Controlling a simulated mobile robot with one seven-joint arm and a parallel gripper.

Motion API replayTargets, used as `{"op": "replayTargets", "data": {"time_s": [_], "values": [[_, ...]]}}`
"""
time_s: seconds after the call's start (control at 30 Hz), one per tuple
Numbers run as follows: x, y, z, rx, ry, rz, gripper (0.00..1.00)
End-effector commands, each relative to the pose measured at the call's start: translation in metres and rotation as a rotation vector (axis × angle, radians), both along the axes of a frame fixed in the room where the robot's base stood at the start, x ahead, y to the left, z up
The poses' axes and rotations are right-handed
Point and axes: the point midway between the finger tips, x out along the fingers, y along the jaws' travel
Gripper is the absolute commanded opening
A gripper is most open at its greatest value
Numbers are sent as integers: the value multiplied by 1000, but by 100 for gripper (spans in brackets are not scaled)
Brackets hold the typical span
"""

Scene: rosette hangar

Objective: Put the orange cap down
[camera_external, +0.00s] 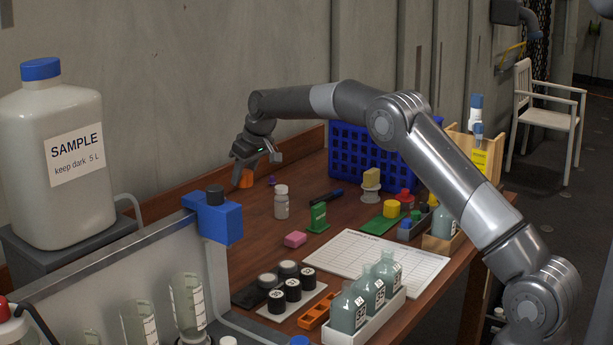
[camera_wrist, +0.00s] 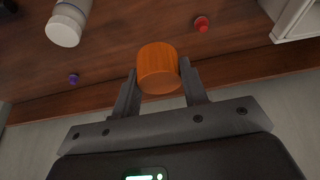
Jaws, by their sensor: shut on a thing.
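The orange cap (camera_wrist: 158,66) is a ribbed cylinder between the fingertips of my gripper (camera_wrist: 160,88) in the wrist view. My gripper is shut on it. In the external view the orange cap (camera_external: 246,178) shows just below my gripper (camera_external: 256,160), at the far left part of the wooden table near the wall. I cannot tell whether the cap touches the table or hangs slightly above it.
A white bottle (camera_external: 281,202) stands right of the cap. A small purple piece (camera_external: 271,180) lies close by, and a red piece (camera_wrist: 201,23) shows in the wrist view. A blue crate (camera_external: 345,150) stands against the wall. Bare wood (camera_external: 240,215) lies in front.

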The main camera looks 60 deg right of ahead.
Motion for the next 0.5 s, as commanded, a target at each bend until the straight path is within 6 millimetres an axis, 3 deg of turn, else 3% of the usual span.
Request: {"op": "replayTargets", "data": {"time_s": [0.1, 0.5], "values": [[-1, 0, -22, 1, 3, -1, 19], [-1, 0, -71, 0, 1, -1, 19]]}}
